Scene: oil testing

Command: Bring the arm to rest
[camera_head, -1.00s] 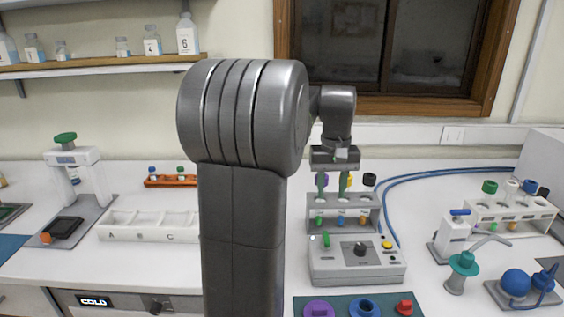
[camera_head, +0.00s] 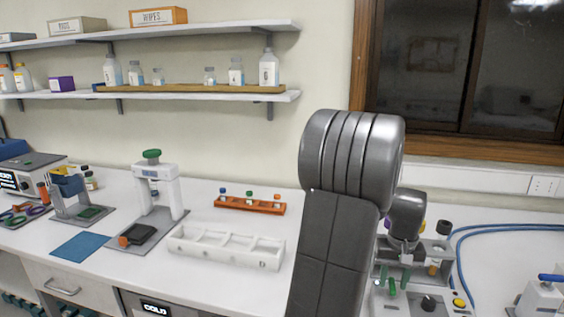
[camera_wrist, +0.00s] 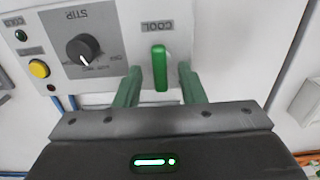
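My arm rises in the right half of the head view and bends down to my gripper (camera_head: 398,284), low over the grey stirring device (camera_head: 428,302). In the wrist view, my gripper (camera_wrist: 161,85) has its two green fingers apart, with nothing held between them. The green COOL switch (camera_wrist: 160,68) shows between and just beyond the fingers, with gaps on both sides. The black STIR knob (camera_wrist: 83,49) and the yellow button (camera_wrist: 39,69) are left of it. My arm hides part of the bench and rack in the head view.
A rack with vials (camera_head: 432,262) stands close behind my gripper. A blue hose (camera_head: 462,238) runs behind on the right. Left of my arm are a white tray (camera_head: 225,250), an orange vial rack (camera_head: 249,205) and a white stand (camera_head: 160,185). Bare bench lies between them.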

